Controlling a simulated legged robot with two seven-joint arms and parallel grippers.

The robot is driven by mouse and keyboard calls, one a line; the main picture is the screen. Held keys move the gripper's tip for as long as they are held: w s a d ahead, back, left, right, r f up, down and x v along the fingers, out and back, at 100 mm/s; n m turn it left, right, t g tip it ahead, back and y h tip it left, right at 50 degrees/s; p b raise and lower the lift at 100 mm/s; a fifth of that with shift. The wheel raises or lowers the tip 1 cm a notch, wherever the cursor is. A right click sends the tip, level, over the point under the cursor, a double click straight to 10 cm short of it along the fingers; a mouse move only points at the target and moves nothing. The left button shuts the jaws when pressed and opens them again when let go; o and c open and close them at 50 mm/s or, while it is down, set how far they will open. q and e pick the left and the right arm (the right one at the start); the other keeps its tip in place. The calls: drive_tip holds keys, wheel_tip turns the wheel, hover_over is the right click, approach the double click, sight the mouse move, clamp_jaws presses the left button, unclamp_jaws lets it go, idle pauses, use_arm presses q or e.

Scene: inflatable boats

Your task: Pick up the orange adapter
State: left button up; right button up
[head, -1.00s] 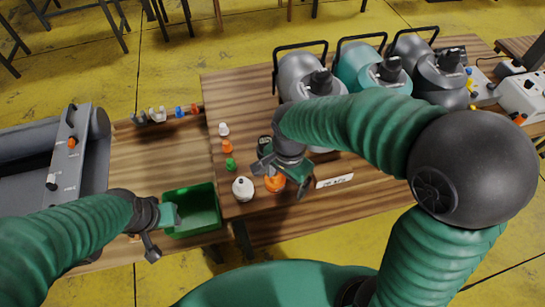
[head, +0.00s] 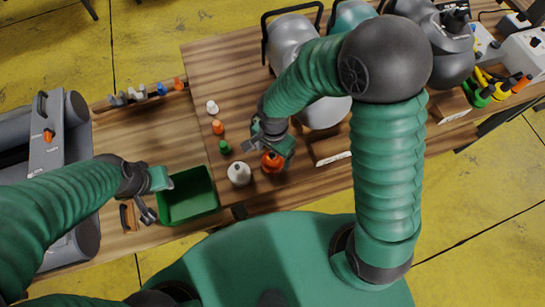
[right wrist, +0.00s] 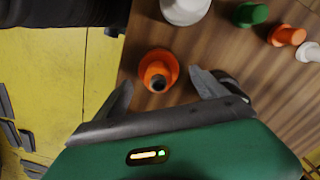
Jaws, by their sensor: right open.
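A large orange adapter (head: 272,163) stands near the front edge of the wooden table, right of a white adapter (head: 239,174). My right gripper (head: 266,143) is just above and behind it. In the right wrist view the adapter (right wrist: 157,72) shows its round open top between the two spread fingers of the gripper (right wrist: 160,80), apart from both. A smaller orange adapter (head: 217,127) stands further back, between a green one (head: 225,147) and a white one (head: 212,107). My left gripper (head: 153,196) is beside the green bin; its opening is unclear.
An empty green bin (head: 213,197) stands left of the raised table. Grey canisters with handles (head: 291,42) stand behind my right arm. A white label (head: 333,158) lies at the table's front edge. A grey inflatable boat (head: 75,240) is at far left, and several small fittings line the back rail.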

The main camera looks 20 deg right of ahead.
sight(273, 161)
drive_tip(key=f, duration=0.4)
drive_tip(key=shift+s+a+f, duration=0.1)
drive_tip(key=shift+s+a, duration=0.15)
drive_tip(key=shift+s, duration=0.05)
drive_tip(key=shift+w+f, duration=0.2)
drive_tip(key=shift+f, duration=0.05)
drive_tip(key=shift+s, duration=0.1)
drive_tip(key=c, duration=1.4)
